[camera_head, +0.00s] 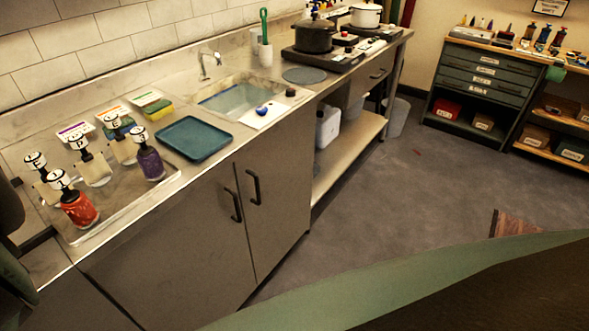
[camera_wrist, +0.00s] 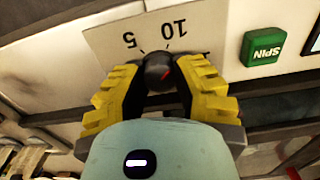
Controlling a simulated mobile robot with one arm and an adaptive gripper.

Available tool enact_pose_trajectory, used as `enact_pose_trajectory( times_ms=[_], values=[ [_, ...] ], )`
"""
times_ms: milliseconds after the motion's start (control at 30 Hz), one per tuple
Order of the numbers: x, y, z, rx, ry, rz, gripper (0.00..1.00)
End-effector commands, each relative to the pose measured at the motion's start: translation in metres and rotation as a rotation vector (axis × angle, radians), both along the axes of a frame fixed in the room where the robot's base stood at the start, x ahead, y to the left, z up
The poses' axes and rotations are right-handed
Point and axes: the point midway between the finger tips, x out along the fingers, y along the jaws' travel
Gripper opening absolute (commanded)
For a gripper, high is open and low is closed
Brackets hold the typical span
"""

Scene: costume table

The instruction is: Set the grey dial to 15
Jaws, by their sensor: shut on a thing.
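The dark grey dial (camera_wrist: 158,70) shows in the wrist view between my gripper's two fingertips. A short red mark on it slants up and to the right. Behind it is a pale scale plate (camera_wrist: 118,45) with "5" and "10" and tick marks, its figures upside down or tilted in this view. The plate's right part, near the right finger, is partly hidden. I cannot read exactly which value the red mark meets. My gripper (camera_wrist: 160,82), with yellow and black fingers, is shut on the dial. The head view shows neither the dial nor my gripper.
The head view shows a counter with a sink (camera_head: 240,97), a blue tray (camera_head: 194,138), several pump bottles and pots (camera_head: 315,37). The grey floor (camera_head: 400,185) is largely clear.

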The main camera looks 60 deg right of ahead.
Motion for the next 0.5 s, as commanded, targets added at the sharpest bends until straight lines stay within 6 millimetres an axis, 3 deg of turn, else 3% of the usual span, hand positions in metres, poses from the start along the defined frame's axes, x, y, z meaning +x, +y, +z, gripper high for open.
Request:
enact_pose_trajectory(
  times_ms=[500],
  values=[
    [0.0005,0.0001,-0.0032,0.0,-0.003,-0.468,0.0]
  ],
)
